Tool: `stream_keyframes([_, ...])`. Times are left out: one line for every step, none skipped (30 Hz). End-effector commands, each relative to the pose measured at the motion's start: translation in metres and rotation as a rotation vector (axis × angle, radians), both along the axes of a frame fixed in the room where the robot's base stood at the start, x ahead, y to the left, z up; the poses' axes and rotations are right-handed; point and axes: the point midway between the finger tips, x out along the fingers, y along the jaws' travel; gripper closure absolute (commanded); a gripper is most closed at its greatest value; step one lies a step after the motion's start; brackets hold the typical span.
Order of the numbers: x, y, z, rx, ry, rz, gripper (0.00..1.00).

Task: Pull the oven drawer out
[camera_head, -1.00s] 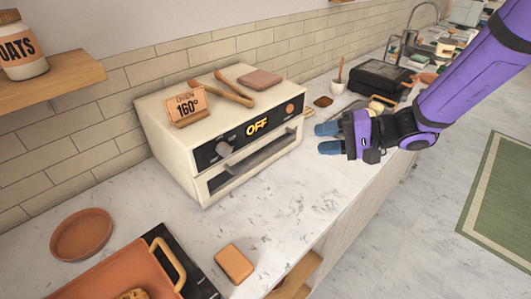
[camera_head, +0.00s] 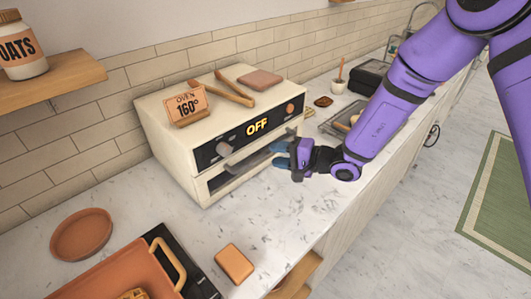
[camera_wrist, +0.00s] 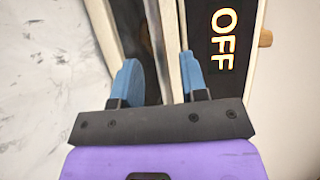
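The cream oven (camera_head: 215,125) stands on the counter, its black front panel reading OFF. Its drawer front, with a long grey handle (camera_head: 250,159), is under the panel and looks closed. My gripper (camera_head: 283,154) is at the right part of the handle, in front of the oven. In the wrist view, the blue fingers (camera_wrist: 160,78) are spread apart, with the pale handle bar (camera_wrist: 168,45) running between them. Gaps show beside the bar, so the gripper looks open around it. The handle's right end is partly hidden by the gripper in the head view.
An orange tray (camera_head: 115,275), a round plate (camera_head: 82,235) and a small orange block (camera_head: 234,264) are in front-left. The marble before the oven is mostly clear.

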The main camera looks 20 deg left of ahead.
Motion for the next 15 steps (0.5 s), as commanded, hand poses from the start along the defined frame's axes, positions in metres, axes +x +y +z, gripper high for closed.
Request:
stream_keyframes([0.000,0.009,-0.002,0.000,0.000,0.001,0.60])
stream_keyframes([0.001,0.013,-0.003,0.000,0.000,0.001,0.60])
stream_keyframes([0.001,0.019,-0.004,0.000,0.000,0.001,0.60])
stream_keyframes([0.001,0.022,-0.005,0.000,0.000,0.002,0.60])
stream_keyframes([0.001,0.026,-0.005,0.000,0.001,0.002,0.60])
stream_keyframes([0.002,0.030,-0.006,0.000,0.000,0.001,0.60])
stream_keyframes([0.003,0.032,-0.006,0.000,0.000,0.000,0.60])
stream_keyframes([0.003,0.034,-0.006,0.000,0.001,0.000,0.60])
stream_keyframes([0.003,0.036,-0.007,-0.001,0.001,0.000,0.60])
stream_keyframes([0.003,0.038,-0.007,-0.001,0.001,0.000,0.60])
stream_keyframes([0.003,0.039,-0.007,-0.001,0.001,0.000,0.60])
stream_keyframes([0.003,0.040,-0.007,-0.001,0.001,0.000,0.60])
stream_keyframes([0.003,0.041,-0.007,-0.001,0.001,0.000,0.60])
stream_keyframes([0.003,0.041,-0.007,-0.001,0.001,0.000,0.60])
stream_keyframes([0.003,0.041,-0.007,-0.001,0.001,0.000,0.60])
